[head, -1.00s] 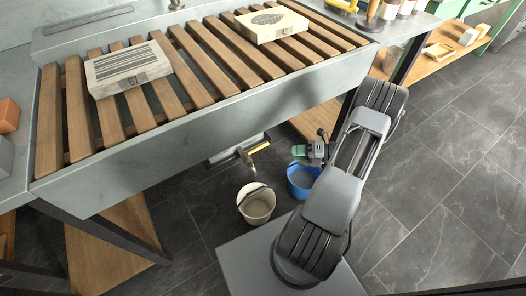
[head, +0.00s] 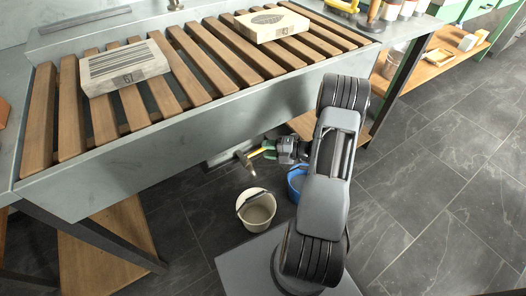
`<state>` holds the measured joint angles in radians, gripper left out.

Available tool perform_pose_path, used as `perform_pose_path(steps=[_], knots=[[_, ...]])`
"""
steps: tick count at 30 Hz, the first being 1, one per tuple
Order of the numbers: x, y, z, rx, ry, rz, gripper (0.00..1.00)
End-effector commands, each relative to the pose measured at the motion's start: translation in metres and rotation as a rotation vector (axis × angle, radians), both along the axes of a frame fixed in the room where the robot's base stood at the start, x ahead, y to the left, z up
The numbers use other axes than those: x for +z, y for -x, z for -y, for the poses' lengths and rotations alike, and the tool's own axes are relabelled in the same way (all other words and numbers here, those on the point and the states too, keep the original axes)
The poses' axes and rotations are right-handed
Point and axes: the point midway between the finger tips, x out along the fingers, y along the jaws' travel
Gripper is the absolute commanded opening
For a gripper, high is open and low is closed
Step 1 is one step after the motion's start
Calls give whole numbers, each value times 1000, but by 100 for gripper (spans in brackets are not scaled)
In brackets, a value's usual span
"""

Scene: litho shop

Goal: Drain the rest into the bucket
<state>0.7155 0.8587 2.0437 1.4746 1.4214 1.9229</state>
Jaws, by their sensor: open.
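A brass drain tap (head: 244,159) with a yellow lever (head: 254,153) sticks out beneath the grey sink (head: 200,130). A cream bucket (head: 257,209) with a dark handle stands on the floor below the tap. A blue bucket (head: 295,182) stands just right of it, partly hidden by my arm. Whether liquid runs from the tap is too small to tell.
Wooden slats (head: 205,75) cover the sink, with two litho stones, one at the left (head: 123,66) and one at the right (head: 272,23). The sink's front wall hangs above the tap. Dark floor tiles (head: 430,170) at the right are clear.

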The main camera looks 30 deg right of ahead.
Motion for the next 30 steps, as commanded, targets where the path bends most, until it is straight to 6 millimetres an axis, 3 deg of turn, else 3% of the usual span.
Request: perform_pose_path(steps=[6, 18, 30], knots=[[-4, -11, -15, 1, 1, -1, 40], [-4, -14, -18, 0, 1, -1, 40], [-4, -14, -18, 0, 1, -1, 2]])
